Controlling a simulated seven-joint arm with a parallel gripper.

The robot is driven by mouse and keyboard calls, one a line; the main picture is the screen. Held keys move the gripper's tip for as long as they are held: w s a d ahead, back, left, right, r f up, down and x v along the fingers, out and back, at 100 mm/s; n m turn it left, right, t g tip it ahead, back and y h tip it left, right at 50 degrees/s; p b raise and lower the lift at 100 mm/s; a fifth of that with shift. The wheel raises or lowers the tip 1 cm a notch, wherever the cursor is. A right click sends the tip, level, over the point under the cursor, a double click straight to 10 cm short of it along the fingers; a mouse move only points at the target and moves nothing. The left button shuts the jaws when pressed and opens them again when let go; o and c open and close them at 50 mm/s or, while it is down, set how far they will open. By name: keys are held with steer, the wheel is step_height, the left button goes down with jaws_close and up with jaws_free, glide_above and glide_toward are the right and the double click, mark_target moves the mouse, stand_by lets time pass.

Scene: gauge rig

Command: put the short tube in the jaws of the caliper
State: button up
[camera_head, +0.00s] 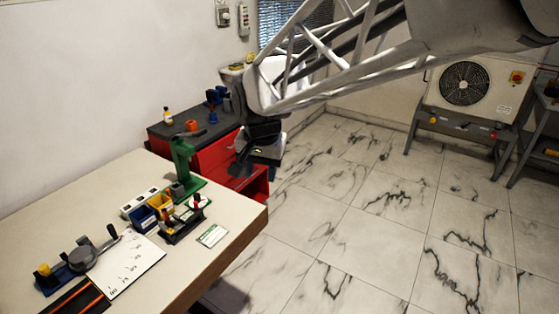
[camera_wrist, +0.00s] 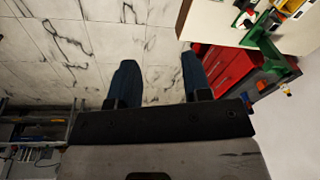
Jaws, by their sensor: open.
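My gripper (camera_head: 254,158) hangs beyond the right rear corner of the workbench in the head view, apart from the bench objects. In the wrist view my gripper (camera_wrist: 158,78) has two dark blue fingers spread apart, with only floor between them. On the bench, a blue-based device with a round grey part and a yellow knob (camera_head: 80,257) lies at the left; it may be the caliper, but I cannot be sure. A dark rack (camera_head: 184,225) holds small red-topped pieces. Which piece is the short tube is too small to tell.
A green stand (camera_head: 184,165) rises at the back of the bench (camera_head: 120,180), near blue and yellow bins (camera_head: 152,210). A white sheet (camera_head: 128,265) and a small card (camera_head: 212,235) lie flat. A red cabinet (camera_head: 215,155) stands behind. The bench's right front is clear.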

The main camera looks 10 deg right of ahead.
steer(key=s+d+n, duration=0.2)
steer(key=s+d, duration=0.3)
steer(key=s, duration=0.5)
steer(key=s+d+f+n+t, duration=0.1)
steer(key=s+d, duration=0.4)
steer(key=s, duration=0.5)
steer(key=shift+s+f+n, duration=0.3)
steer(key=shift+n, duration=0.5)
